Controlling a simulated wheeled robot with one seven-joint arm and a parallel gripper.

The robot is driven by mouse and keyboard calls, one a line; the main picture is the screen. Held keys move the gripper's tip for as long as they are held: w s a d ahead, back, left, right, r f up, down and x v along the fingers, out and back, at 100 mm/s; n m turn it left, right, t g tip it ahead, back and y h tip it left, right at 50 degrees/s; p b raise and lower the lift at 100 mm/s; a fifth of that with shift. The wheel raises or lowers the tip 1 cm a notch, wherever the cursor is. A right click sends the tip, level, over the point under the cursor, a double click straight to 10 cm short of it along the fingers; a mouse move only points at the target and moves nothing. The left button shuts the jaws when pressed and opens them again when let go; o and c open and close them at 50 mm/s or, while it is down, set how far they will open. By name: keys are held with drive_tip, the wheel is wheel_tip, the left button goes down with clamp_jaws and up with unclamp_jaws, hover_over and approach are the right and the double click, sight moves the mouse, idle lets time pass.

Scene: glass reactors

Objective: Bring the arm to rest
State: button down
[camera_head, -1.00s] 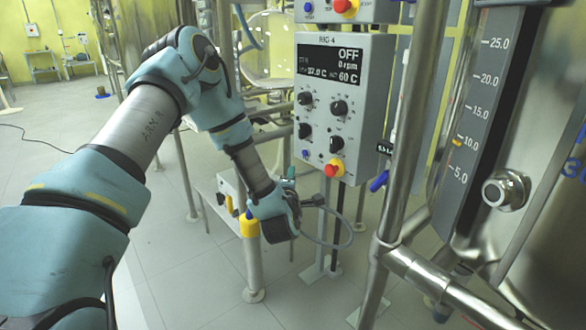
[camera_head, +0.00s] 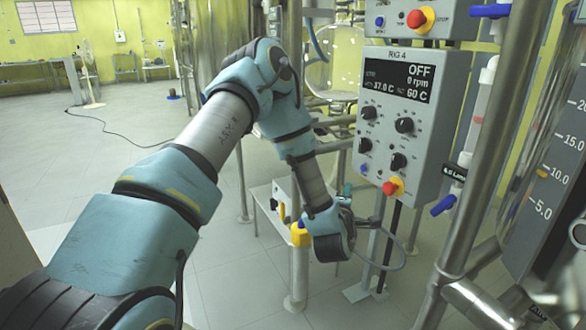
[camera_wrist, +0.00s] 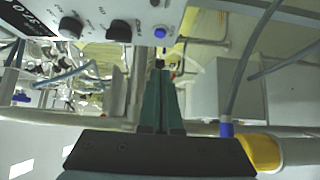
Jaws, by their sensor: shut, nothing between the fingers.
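My arm, in blue-grey covers, reaches up from the lower left in the head view, bends at the elbow and hangs down to my gripper (camera_head: 346,192). The gripper is in front of and below the grey RIG 4 control box (camera_head: 400,120), and its fingers are largely hidden behind the wrist there. In the wrist view the two teal fingers (camera_wrist: 160,100) lie together, shut with nothing between them. The box's black knobs and a blue button show beyond the fingertips in that view, with a gap that I cannot judge.
A steel post (camera_head: 480,170) and a glass vessel's scale (camera_head: 545,180) stand at the right. A yellow-collared post (camera_head: 299,260) is close beside my wrist. A cable loops near the gripper. Open floor (camera_head: 90,170) lies at the left, with a black cord across it.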

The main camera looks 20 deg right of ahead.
drive_tip(key=w+a+r+m+g+y, duration=0.1)
drive_tip(key=w+a+m+g+y, duration=0.3)
drive_tip(key=a, duration=0.6)
drive_tip(key=a+r+m+g+y, duration=0.1)
drive_tip(key=a+m+g, duration=0.3)
drive_tip(key=a, duration=0.5)
drive_tip(key=s+a+r+m+g+y, duration=0.2)
drive_tip(key=s+a+g, duration=0.1)
drive_tip(key=s+a, duration=0.65)
drive_tip(key=s+a+r+m+g+y, duration=0.25)
drive_tip(key=s+a, duration=0.45)
drive_tip(key=a, duration=0.6)
wheel_tip(320, 180, up, 20)
drive_tip(key=p, duration=1.9)
drive_tip(key=shift+w+p, duration=0.25)
drive_tip(key=shift+p, duration=0.1)
